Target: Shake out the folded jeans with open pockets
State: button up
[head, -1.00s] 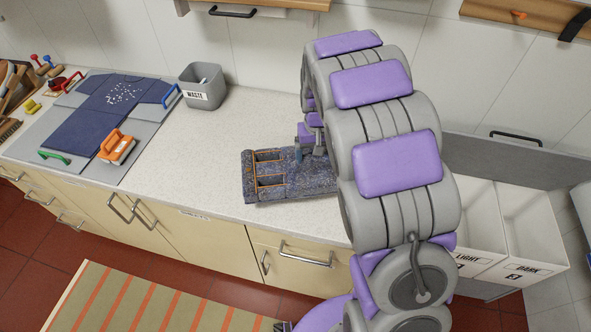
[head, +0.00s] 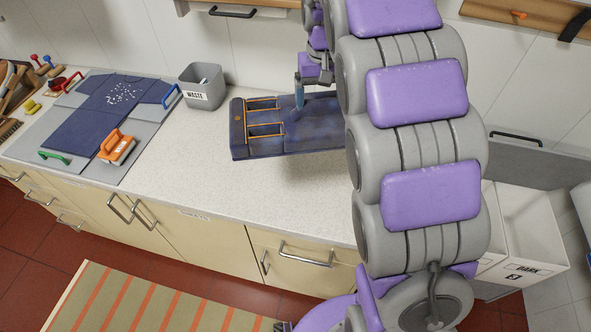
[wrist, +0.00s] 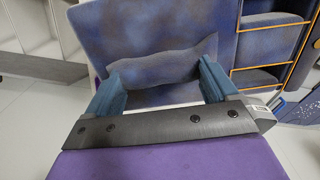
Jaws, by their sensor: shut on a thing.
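The folded blue jeans (head: 318,132) are above the middle of the counter, with two orange-edged open pockets at their left end. They also show in the wrist view (wrist: 155,25), with the pockets at the right. My gripper (head: 298,103) is on their upper face, to the right of the pockets. In the wrist view, its two blue fingers (wrist: 161,85) are shut on a raised ridge of the denim. The jeans look lifted and nearly level, with shadow on the counter below. My arm hides their right end.
A grey waste bin (head: 203,88) stands behind and to the left. White bins (head: 527,235) are at the right. Clear counter (head: 190,160) lies between.

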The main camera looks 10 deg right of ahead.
jog(key=shift+r, duration=0.45)
notch_tip(320, 180, down, 20)
jog(key=f, duration=0.1)
notch_tip(320, 180, up, 21)
jog(key=shift+f, duration=0.1)
notch_tip(320, 180, down, 20)
